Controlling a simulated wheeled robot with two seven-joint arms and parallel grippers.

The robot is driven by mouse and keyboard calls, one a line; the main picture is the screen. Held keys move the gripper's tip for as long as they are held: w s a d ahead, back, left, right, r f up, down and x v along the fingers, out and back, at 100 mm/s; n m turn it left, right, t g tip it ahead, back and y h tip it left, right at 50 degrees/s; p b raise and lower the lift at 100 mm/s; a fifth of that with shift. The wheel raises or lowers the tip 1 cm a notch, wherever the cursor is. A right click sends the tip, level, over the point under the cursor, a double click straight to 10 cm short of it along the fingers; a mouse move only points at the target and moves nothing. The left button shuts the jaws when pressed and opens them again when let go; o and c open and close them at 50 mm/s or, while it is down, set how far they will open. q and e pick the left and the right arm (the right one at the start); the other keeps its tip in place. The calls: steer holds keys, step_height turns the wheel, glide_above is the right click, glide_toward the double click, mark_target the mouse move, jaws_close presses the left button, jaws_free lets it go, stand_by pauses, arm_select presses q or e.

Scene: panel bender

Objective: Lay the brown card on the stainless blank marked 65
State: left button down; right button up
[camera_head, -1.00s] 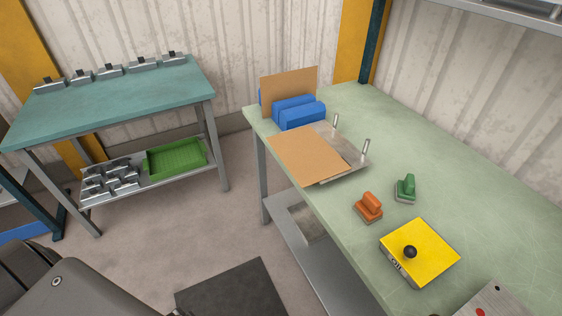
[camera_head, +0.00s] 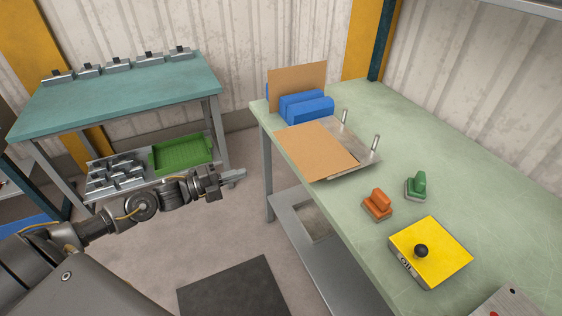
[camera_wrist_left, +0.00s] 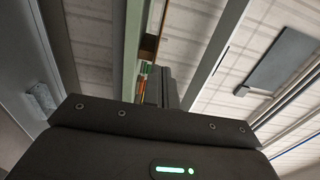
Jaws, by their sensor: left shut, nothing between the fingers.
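A brown card (camera_head: 312,148) lies flat at the left edge of the light green bench, over a metal sheet (camera_head: 358,150) with two upright pins. The card covers much of the sheet, and no number 65 can be read. A second brown card (camera_head: 296,84) stands upright in a blue holder (camera_head: 305,107) behind it. My left gripper (camera_head: 236,175) is shut and empty, in the air left of the bench and apart from the cards. In the left wrist view its shut fingers (camera_wrist_left: 162,88) show at the middle. My right gripper is not in view.
On the green bench (camera_head: 440,150) are an orange-handled block (camera_head: 377,204), a green-handled block (camera_head: 416,186) and a yellow box with a black knob (camera_head: 432,256). A teal table (camera_head: 118,94) stands at the left, with a green tray (camera_head: 182,153) on its lower shelf.

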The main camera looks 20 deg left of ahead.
arm_select(q)
steer(key=p+x, duration=0.4)
steer(key=x, duration=1)
steer(key=shift+p, duration=0.35)
steer(key=shift+w, duration=0.1)
